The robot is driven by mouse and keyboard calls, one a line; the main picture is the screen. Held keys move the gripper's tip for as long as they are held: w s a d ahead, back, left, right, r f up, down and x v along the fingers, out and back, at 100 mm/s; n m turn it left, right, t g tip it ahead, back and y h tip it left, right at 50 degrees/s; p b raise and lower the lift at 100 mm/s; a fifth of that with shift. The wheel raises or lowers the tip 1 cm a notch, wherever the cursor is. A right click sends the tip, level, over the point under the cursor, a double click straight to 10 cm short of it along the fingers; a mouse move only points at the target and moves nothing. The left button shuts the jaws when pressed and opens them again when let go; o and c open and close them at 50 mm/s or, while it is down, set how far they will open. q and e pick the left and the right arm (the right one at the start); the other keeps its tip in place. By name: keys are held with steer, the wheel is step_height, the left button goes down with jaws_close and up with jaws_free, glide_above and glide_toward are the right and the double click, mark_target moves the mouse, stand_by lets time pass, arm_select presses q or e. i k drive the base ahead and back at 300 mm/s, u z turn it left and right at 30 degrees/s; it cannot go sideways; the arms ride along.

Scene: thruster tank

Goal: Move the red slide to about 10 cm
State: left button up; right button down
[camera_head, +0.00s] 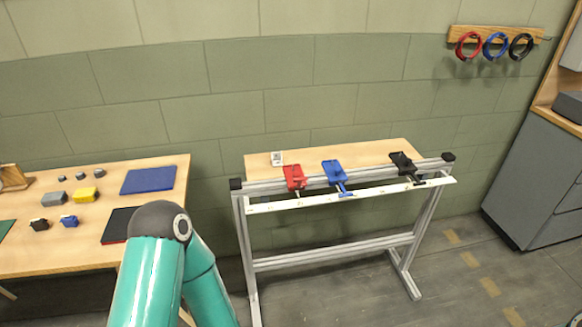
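The red slide (294,177) sits on the metal rail (265,187) of a stand, toward the rail's left end. A blue slide (335,173) sits to its right, and a black slide (404,165) sits near the right end. A pale strip (385,190) runs along the front of the rail; any markings on it are too small to read. One teal arm of mine rises at the bottom, left of the stand. Neither of my grippers shows in this view.
A wooden table (30,262) at left holds a blue mat (148,180), a yellow block (86,194) and other small items. A wooden board (375,150) lies behind the rail. Red, blue and black rings (468,46) hang on the wall. A grey cabinet (530,180) stands at right.

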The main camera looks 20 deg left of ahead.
mark_target(290, 172)
steer(key=i, duration=0.9)
steer(key=z, duration=0.05)
